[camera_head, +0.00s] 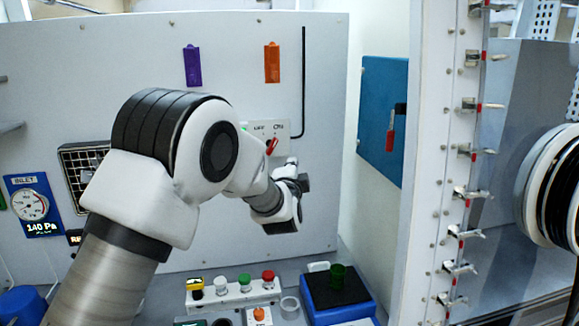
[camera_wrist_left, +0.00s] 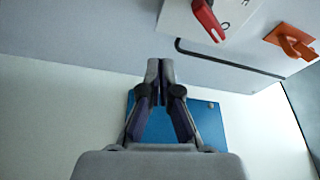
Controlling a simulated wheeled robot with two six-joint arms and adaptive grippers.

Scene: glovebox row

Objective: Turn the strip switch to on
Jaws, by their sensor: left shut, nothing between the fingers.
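The strip switch (camera_head: 265,130) is a pale plate on the grey back wall, with OFF lettering on the left and ON on the right. My left arm hides the plate's left and lower parts. The lever also shows at the top of the left wrist view (camera_wrist_left: 208,20). My left gripper (camera_head: 304,182) is below and right of the lever, apart from it. Its fingertips (camera_wrist_left: 160,68) are together with nothing between them. My right gripper is not in view.
Purple (camera_head: 192,66) and orange (camera_head: 271,63) tags and a bent black rod (camera_head: 303,85) are on the back wall. A blue panel (camera_head: 381,120) with a red handle is on the right. Button boxes (camera_head: 233,296) and a blue block (camera_head: 325,294) stand below the gripper.

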